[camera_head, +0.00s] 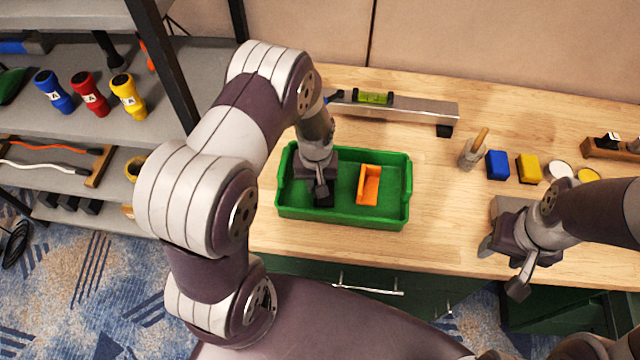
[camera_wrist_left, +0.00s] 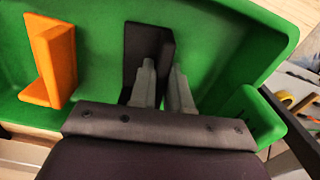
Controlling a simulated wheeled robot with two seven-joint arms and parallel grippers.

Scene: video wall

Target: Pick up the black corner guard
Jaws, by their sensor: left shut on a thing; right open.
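The black corner guard (camera_wrist_left: 143,45) stands inside the green tray (camera_head: 345,213), towards its left end. My left gripper (camera_wrist_left: 163,75) reaches down into the tray with its fingers shut on the guard's upright wall. In the head view the left gripper (camera_head: 322,190) hides most of the guard. I cannot tell whether the guard still touches the tray floor. My right gripper (camera_head: 505,266) is open and empty near the table's front edge, right of the tray.
An orange corner guard (camera_head: 369,184) lies in the tray beside the black one. Behind the tray is a metal bar with a green level (camera_head: 373,98). Blue (camera_head: 498,165) and yellow (camera_head: 528,168) blocks stand at the right. Shelves with coloured bottles (camera_head: 90,94) are at the left.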

